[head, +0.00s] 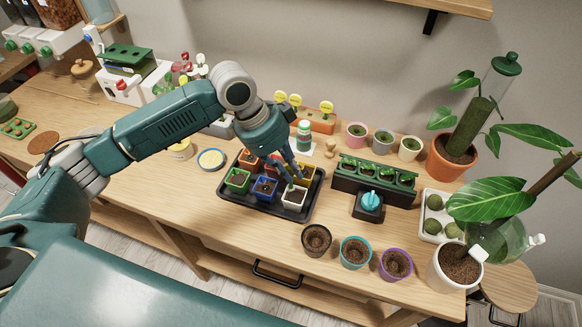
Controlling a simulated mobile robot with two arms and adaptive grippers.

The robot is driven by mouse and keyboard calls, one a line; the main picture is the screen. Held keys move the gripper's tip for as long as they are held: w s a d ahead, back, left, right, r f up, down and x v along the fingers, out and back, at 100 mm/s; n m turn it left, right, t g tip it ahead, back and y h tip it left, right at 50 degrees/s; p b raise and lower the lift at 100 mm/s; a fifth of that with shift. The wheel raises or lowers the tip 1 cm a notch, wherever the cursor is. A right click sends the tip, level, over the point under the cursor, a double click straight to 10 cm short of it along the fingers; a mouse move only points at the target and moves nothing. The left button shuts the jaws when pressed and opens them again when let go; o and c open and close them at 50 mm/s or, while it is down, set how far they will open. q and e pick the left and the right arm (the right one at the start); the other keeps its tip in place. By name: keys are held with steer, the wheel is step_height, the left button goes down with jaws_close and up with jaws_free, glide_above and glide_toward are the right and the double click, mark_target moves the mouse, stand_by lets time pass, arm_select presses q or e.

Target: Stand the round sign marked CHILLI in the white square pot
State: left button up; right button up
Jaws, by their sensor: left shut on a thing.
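The white square pot (293,205) stands at the front right of the black tray, with dark soil inside. The round face and any CHILLI lettering are hidden by the fingers and arm. I cannot tell whether the stem touches the soil. My right gripper is not in view.
The black tray (250,205) also holds other coloured square pots, including a green one (237,182) and a blue one (263,190). Yellow round signs stand in an orange holder (322,124) behind. Three round pots stand at the front right. A green seedling rack (372,183) is to the right.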

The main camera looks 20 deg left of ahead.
arm_select(q)
steer(key=shift+f, duration=1.7)
steer(key=o, duration=1.2)
step_height(320, 180, up, 7)
steer(key=p, duration=0.7)
steer(key=shift+r+p, duration=0.1)
steer(key=shift+p, duration=0.2)
